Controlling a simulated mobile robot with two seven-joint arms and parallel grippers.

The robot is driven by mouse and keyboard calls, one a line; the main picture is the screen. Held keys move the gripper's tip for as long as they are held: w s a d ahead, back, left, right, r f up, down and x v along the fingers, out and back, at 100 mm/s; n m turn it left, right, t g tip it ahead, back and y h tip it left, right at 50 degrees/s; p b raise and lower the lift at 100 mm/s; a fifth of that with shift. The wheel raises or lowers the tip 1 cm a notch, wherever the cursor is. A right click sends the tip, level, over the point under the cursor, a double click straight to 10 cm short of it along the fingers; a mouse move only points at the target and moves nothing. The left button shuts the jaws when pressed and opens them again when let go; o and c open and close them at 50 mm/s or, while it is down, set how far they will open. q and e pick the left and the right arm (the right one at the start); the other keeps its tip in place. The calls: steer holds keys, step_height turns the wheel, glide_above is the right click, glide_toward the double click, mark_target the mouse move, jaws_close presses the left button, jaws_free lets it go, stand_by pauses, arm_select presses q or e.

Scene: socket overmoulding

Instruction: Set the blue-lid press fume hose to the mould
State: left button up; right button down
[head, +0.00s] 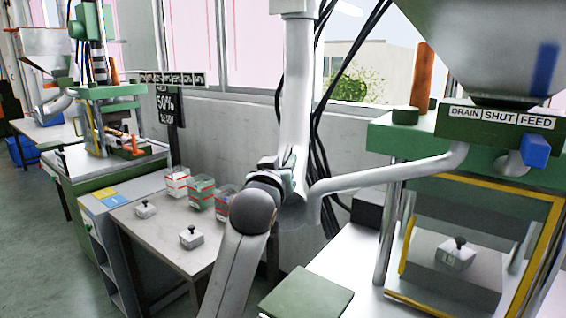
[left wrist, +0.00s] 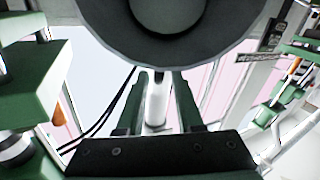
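The fume hose (head: 298,90) is a white pipe hanging at the middle of the head view, with a flared grey hood (head: 298,214) at its lower end. My left gripper (head: 287,172) is at the hose just above the hood. In the left wrist view, its green fingers (left wrist: 158,90) stand on both sides of a pale tube and look shut on it; exact contact is hard to see. The dark round hood (left wrist: 170,18) fills the top there. The mould (head: 457,254), a grey block with a black knob, sits in the right press, right of and apart from the hood. My right gripper is not in view.
The right press has a blue block (head: 536,150), a yellow guard frame (head: 545,235) and a grey pipe (head: 390,173) reaching left to near the hood. A side table (head: 165,225) holds small grey blocks and several bins. Black cables hang behind the hose.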

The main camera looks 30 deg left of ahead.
arm_select(q)
steer(key=shift+o, duration=0.5)
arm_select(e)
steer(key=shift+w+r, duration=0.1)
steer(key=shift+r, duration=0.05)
arm_select(q)
steer(key=shift+s+d, duration=0.15)
steer(key=shift+s, duration=0.1)
steer(key=v, duration=1.2)
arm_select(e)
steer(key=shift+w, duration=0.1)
